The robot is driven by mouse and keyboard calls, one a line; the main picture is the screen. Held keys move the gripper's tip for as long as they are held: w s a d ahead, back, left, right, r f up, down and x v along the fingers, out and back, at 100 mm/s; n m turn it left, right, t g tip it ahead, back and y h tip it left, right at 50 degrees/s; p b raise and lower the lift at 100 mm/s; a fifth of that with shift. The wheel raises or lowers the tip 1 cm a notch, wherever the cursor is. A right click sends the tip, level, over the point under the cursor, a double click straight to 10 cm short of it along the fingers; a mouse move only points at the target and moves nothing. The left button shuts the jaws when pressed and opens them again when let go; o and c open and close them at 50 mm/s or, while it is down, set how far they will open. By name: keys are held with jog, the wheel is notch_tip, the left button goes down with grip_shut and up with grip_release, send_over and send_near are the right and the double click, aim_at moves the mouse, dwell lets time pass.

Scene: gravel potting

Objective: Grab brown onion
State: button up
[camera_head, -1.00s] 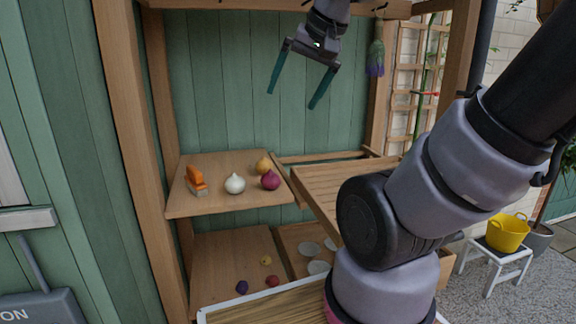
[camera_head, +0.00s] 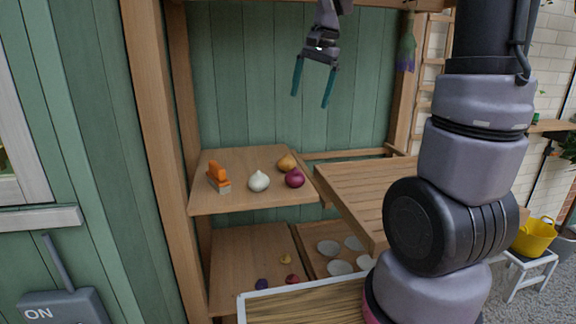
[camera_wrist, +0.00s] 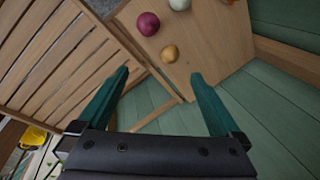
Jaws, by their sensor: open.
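The brown onion (camera_head: 287,163) sits at the back right of the upper wooden shelf (camera_head: 225,202), behind a red onion (camera_head: 295,178) and a white onion (camera_head: 259,181). In the wrist view the brown onion (camera_wrist: 169,53) lies ahead, between the lines of the two fingers and beyond their tips. My gripper (camera_head: 311,100) is open and empty, pointing down, well above the shelf and a little right of the brown onion. Its teal fingers also show in the wrist view (camera_wrist: 158,80), spread apart. Nothing hides the brown onion in the wrist view.
An orange-and-grey object (camera_head: 218,177) stands at the shelf's left. A slatted wooden surface (camera_head: 350,190) lies right of the shelf. A lower shelf (camera_head: 240,260) holds small items, with white dishes (camera_head: 328,247) beside it. A wooden post (camera_head: 160,150) rises at left.

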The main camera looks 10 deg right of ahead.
aim_at(287, 160)
jog(key=w+a+f+m+g, duration=0.1)
jog(key=w+f, duration=0.2)
jog(key=f, duration=0.1)
jog(key=w+f+m+g, duration=0.1)
jog(key=w+f, duration=0.3)
jog(key=w+a+f+g, duration=0.1)
jog(key=w+f, duration=0.3)
jog(key=shift+w+a+f+m+h, duration=0.15)
jog(key=shift+w+a+m+h, duration=0.15)
jog(key=shift+m, duration=0.1)
jog(key=shift+f, duration=0.4)
jog(key=f, duration=0.7)
jog(key=a+f, duration=0.1)
jog(key=f, duration=0.2)
jog(key=shift+s+f, duration=0.15)
jog(key=c, duration=1.4)
